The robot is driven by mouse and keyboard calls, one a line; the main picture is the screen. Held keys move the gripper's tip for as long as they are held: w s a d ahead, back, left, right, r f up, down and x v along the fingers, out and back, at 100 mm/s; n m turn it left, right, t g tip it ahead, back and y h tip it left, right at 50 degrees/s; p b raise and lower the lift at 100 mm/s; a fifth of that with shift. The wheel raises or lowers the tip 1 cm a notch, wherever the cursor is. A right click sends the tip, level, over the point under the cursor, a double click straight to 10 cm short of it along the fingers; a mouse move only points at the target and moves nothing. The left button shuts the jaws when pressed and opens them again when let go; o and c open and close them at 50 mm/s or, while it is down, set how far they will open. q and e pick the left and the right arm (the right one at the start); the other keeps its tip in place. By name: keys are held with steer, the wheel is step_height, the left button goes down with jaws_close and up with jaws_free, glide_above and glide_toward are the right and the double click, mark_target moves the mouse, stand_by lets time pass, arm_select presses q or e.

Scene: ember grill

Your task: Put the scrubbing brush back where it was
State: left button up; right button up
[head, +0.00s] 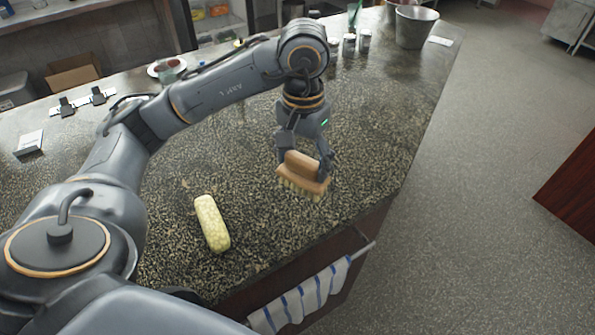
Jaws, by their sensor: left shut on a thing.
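The scrubbing brush (305,169) has a light brown wooden body and pale bristles that point down. My left gripper (307,160) points down and is shut on the brush's wooden body. The brush is at the right part of the speckled counter (365,115), near its front right edge. I cannot tell whether the bristles touch the counter or hang just above it. My right gripper is not in view.
A pale yellow, textured oblong thing (211,222) lies on the counter left of the brush. A striped towel (303,299) hangs from a rail on the counter's front. A metal bucket (414,27) and small jars (349,43) stand at the back. Counter around the brush is clear.

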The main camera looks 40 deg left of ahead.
mark_target(298, 174)
arm_select(q)
steer(key=f, duration=0.1)
steer(key=w+a+f, duration=0.1)
steer(key=w+a+f+p, duration=0.1)
steer(key=shift+f, duration=0.25)
steer(key=f, duration=0.1)
steer(key=f+p, duration=0.1)
steer(key=f, duration=0.1)
steer(key=shift+w+a+p, duration=0.2)
steer(key=shift+a+p, duration=0.1)
steer(key=shift+a, duration=0.05)
steer(key=shift+f, duration=0.5)
steer(key=shift+f, duration=0.2)
steer(key=o, duration=1.1)
steer(key=shift+r, duration=0.1)
